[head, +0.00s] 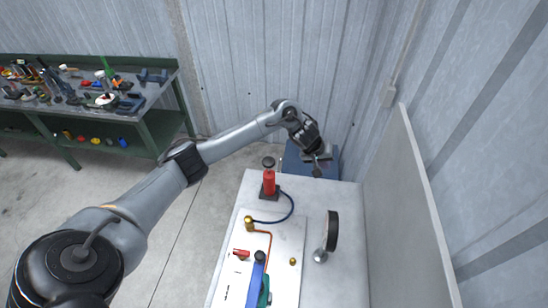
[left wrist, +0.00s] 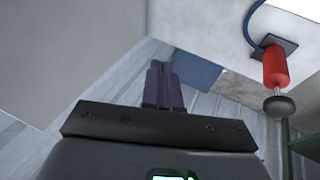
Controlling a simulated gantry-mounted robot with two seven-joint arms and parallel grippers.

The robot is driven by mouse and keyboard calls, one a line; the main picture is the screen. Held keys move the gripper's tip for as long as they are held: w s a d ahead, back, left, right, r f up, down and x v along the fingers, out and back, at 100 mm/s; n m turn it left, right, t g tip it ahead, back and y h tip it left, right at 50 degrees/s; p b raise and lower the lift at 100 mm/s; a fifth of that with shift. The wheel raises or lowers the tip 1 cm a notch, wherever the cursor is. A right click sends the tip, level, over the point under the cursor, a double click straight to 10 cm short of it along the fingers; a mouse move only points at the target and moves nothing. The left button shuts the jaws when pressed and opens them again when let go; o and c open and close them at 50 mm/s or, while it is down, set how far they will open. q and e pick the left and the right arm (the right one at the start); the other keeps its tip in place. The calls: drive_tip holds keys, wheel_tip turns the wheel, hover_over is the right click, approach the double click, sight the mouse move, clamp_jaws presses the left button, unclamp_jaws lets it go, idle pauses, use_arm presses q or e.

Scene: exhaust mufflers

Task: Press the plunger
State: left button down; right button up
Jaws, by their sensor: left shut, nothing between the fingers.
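The plunger is a black round knob (head: 268,162) on top of a red cylinder (head: 269,182) that stands upright on a dark square base, near the table's far left corner. In the left wrist view the red cylinder (left wrist: 276,66) and the black knob (left wrist: 279,105) show at the right, with the view turned over. My left gripper (head: 318,172) is over the far edge of the table, to the right of the plunger and apart from it. Its fingers (left wrist: 163,80) are together and hold nothing. My right gripper is in neither view.
A blue hose (head: 290,210) runs from the cylinder to a brass fitting (head: 249,223) on a white board (head: 285,240). A grey panel (head: 400,200) borders the right side. A blue box (head: 296,160) stands behind the table.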

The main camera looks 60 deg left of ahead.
use_arm(q)
drive_tip(key=s+a+f+g+y, duration=0.2)
drive_tip(key=s+a+g, duration=0.2)
drive_tip(key=s+a, duration=0.6)
drive_tip(key=a+r+y, duration=0.2)
drive_tip(key=a+r, duration=0.3)
drive_tip(key=a, duration=0.4)
drive_tip(key=shift+s+t+b, duration=0.3)
drive_tip(key=shift+s+b, duration=0.1)
drive_tip(key=shift+f, duration=0.15)
